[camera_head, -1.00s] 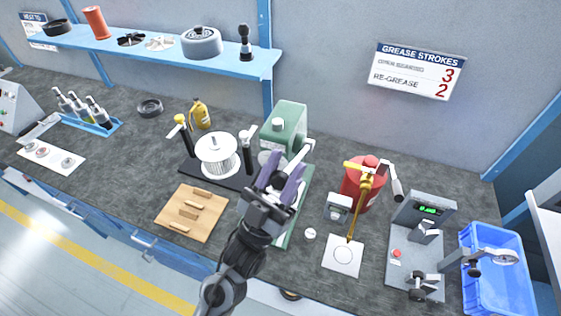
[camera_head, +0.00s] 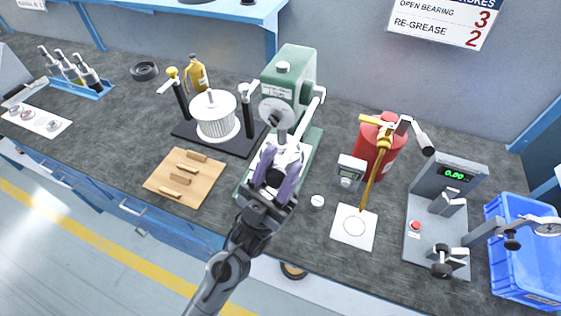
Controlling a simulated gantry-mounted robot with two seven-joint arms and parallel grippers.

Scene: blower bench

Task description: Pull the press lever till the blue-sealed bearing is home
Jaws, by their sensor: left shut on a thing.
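The green arbor press (camera_head: 288,75) stands at the back middle of the bench. Its pale lever (camera_head: 309,115) runs down and forward from the hub on the press's right side. My left gripper (camera_head: 282,158), with purple fingers, is in front of the press and shut around the lower end of the lever. The fingers hide the lever's end and much of the press bed. A round grey disc (camera_head: 276,112) shows on the front of the press above the fingers. I cannot make out the blue-sealed bearing. My right gripper is not in view.
Left of the press stand a white ribbed rotor (camera_head: 216,118) on a black base and a wooden board (camera_head: 186,180). To the right are a red canister (camera_head: 378,145), a white card (camera_head: 354,228), a grey gauge stand (camera_head: 437,225) and a blue bin (camera_head: 525,255).

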